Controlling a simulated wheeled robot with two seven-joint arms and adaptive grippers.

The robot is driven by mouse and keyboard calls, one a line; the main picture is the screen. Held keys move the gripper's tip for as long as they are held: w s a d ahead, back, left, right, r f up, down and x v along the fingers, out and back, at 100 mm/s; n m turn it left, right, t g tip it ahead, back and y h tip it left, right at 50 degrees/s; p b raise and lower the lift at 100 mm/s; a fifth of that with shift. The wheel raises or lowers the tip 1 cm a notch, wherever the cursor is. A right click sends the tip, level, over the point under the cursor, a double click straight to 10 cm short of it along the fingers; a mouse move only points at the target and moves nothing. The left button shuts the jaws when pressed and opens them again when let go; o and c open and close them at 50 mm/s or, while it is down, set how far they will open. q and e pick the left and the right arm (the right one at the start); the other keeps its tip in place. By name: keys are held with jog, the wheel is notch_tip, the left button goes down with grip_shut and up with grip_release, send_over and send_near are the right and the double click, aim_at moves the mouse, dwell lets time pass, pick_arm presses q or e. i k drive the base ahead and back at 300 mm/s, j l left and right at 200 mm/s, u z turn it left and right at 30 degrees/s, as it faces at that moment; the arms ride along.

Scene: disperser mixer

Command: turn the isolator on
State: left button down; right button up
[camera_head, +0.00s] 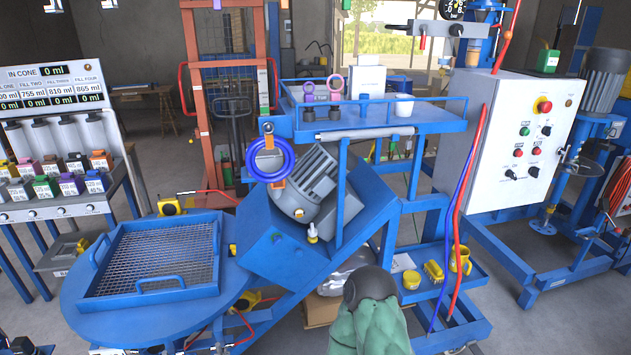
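The white control cabinet (487,140) stands at the right on a blue frame, its front facing me at an angle. A red mushroom button (544,106) on a yellow base sits near its top. Black rotary knobs sit below, one at the right (546,131) and one at the lower left (511,174). A green button (524,132) and a red button (518,153) are between them. I cannot tell which control is the isolator, and the knob positions are too small to read.
A blue machine with a tilted grey motor (307,182) and blue handwheel (270,160) fills the middle. A round blue table with a mesh tray (160,260) is at the left. Red and blue hoses (460,210) hang before the cabinet.

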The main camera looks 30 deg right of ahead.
aim_at(509, 172)
jog(key=z, duration=2.15)
